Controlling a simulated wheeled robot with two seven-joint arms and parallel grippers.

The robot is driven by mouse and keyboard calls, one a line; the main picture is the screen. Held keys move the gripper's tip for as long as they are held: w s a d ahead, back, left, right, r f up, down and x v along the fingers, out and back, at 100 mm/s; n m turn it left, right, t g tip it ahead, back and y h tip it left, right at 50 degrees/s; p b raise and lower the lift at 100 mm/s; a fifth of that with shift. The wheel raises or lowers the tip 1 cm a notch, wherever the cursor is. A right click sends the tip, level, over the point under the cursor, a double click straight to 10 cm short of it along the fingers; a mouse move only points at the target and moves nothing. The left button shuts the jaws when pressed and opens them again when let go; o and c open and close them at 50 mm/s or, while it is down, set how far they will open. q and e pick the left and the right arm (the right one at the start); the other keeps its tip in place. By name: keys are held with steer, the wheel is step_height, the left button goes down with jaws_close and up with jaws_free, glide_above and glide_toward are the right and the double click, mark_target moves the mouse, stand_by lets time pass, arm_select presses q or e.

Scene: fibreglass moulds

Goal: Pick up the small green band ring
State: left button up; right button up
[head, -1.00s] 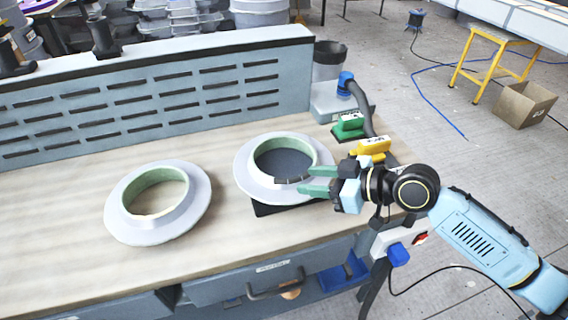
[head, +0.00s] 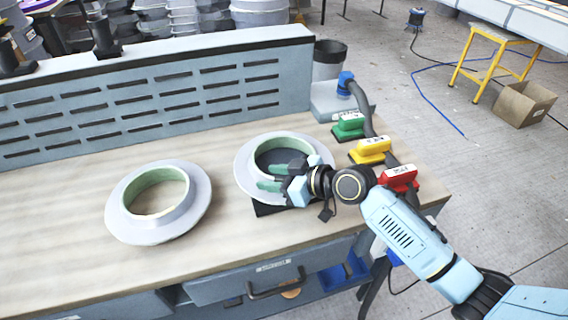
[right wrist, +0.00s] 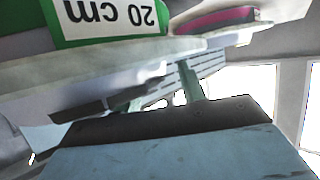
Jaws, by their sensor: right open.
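Two pale grey flanged rings with green inner bands stand on the bench. The left ring (head: 196,207) lies flat on the wood. The right ring (head: 246,164) sits on a black pad, its green band (head: 287,141) showing on the far inner wall. I cannot tell which one is called small. My right gripper (head: 275,176) is open over the right ring's opening and near side, hiding part of it. Contact is unclear. Its green fingers (right wrist: 158,95) show in the right wrist view, below a green band marked "20 cm" (right wrist: 108,18). My left gripper is not in view.
A slotted panel (head: 150,100) closes the back. The wood between the rings is clear. A pink-banded object (right wrist: 216,20) shows in the wrist view.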

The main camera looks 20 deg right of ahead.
steer(key=shift+r, duration=0.1)
jaws_close()
